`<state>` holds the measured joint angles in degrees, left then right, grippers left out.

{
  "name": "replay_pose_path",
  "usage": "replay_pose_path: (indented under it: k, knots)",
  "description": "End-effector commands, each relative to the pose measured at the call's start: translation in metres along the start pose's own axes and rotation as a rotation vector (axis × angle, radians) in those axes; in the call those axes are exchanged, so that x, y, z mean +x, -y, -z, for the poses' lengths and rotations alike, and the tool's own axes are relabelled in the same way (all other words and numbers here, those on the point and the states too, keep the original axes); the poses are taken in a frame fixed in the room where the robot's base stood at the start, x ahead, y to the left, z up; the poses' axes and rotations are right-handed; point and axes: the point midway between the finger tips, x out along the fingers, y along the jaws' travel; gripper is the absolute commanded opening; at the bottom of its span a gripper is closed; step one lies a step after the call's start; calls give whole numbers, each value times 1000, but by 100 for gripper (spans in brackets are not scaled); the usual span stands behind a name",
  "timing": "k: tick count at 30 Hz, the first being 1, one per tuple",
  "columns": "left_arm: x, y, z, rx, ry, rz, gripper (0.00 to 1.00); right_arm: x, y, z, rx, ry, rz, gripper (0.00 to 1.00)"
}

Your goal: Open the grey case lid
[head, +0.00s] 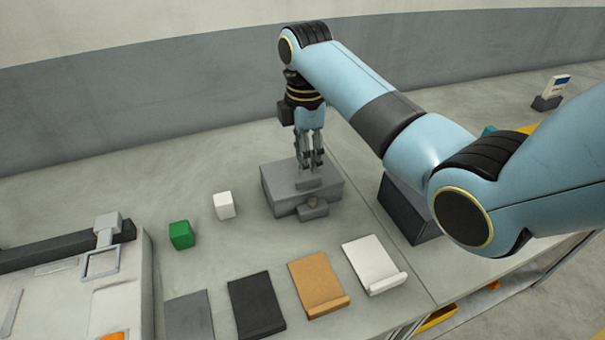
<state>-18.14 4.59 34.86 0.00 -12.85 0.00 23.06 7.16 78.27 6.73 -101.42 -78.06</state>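The grey case (275,193) stands on the table near the middle, with its lid (332,184) down. A small grey block (313,207) with a round knob sits at its front, and a raised grey bar (309,183) lies on the top near the front edge. My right gripper (311,168) points straight down over the case top, its fingertips at or just above the bar. The fingers look close together. Whether they touch or grip the bar cannot be told. My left gripper is out of view.
A green cube (181,234) and a white cube (224,205) stand left of the case. Several flat panels lie in front, including black (256,304), tan (318,283) and white (373,264). A dark angled box (405,212) stands to the right, under my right arm.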

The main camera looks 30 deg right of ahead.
Motion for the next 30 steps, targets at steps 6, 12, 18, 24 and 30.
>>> replay_pose_path:
  k: [6, 12, 18, 24, 30]
  knots:
    - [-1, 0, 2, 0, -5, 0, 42, 42, 1, 0, 1, 0, 2, 35]
    - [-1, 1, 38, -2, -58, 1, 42, 61, 0, 0, 1, 0, 0, 35]
    - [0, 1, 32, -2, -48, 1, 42, 64, 0, 0, 1, 0, -1, 35]
    - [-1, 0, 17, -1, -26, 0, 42, 64, 0, 0, 1, 0, -1, 23]
    - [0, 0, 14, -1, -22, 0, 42, 64, 0, 0, 1, 0, -1, 0]
